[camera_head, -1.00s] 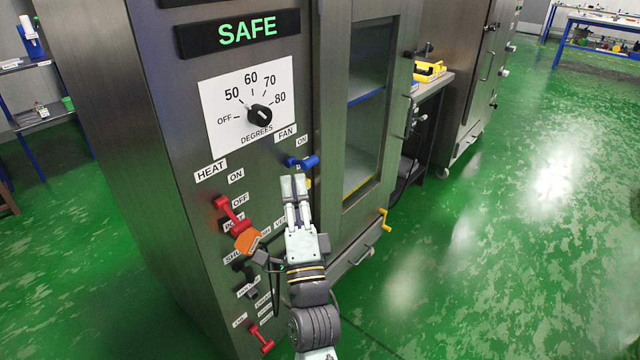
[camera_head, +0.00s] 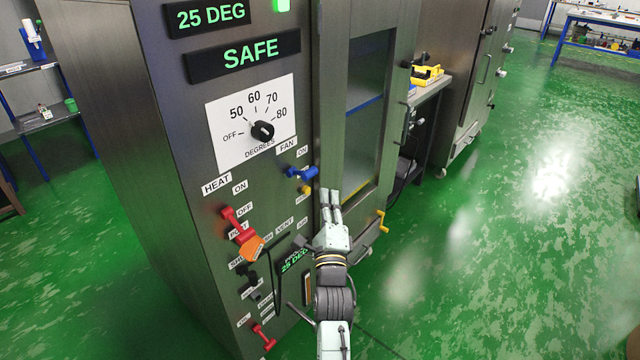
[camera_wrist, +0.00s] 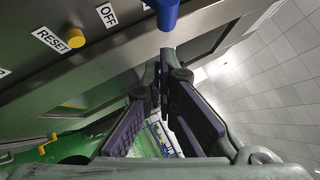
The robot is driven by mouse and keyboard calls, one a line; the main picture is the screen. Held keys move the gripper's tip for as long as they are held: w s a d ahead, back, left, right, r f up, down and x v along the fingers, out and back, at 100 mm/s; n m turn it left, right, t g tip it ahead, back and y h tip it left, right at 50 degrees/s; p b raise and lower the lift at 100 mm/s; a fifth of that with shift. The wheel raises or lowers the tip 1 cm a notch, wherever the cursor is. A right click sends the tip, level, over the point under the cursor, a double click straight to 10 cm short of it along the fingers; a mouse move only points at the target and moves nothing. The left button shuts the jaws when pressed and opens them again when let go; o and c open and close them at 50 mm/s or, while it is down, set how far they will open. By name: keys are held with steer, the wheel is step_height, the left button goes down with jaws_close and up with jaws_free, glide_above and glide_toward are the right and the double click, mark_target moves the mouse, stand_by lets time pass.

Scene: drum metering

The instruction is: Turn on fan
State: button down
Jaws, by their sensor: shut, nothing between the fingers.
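The blue fan lever (camera_head: 305,173) sits on the metal cabinet front, below the FAN and ON labels, and points right. Its end also shows at the top of the wrist view (camera_wrist: 168,14), with an OFF label (camera_wrist: 107,14) to its left. A yellow button (camera_head: 307,189) lies just below the lever; in the wrist view it sits beside a RESET label (camera_wrist: 50,40). My gripper (camera_head: 331,193) is shut and empty. Its tips are right of and below the lever, apart from it, in front of the door's edge.
A dial (camera_head: 262,131) is above the lever, and a red heat lever (camera_head: 236,222) and an orange tag (camera_head: 252,247) are lower left. The green floor farther right is open.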

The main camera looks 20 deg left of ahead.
mark_target(302, 173)
steer(key=shift+w+a+r, duration=0.2)
steer(key=shift+a+r, duration=0.15)
steer(key=shift+a, duration=0.25)
steer(key=shift+w+a+r, duration=0.2)
steer(key=shift+a+r, duration=0.15)
steer(key=shift+a, duration=0.2)
steer(key=shift+a+b, duration=0.1)
steer(key=shift+b, duration=0.25)
steer(key=shift+w+a+r+b, duration=0.1)
steer(key=shift+a+r+b, duration=0.1)
steer(key=shift+r+b, duration=0.5)
steer(key=shift+a+r+b, duration=0.15)
steer(key=shift+r+b, duration=0.4)
steer(key=shift+b, duration=0.1)
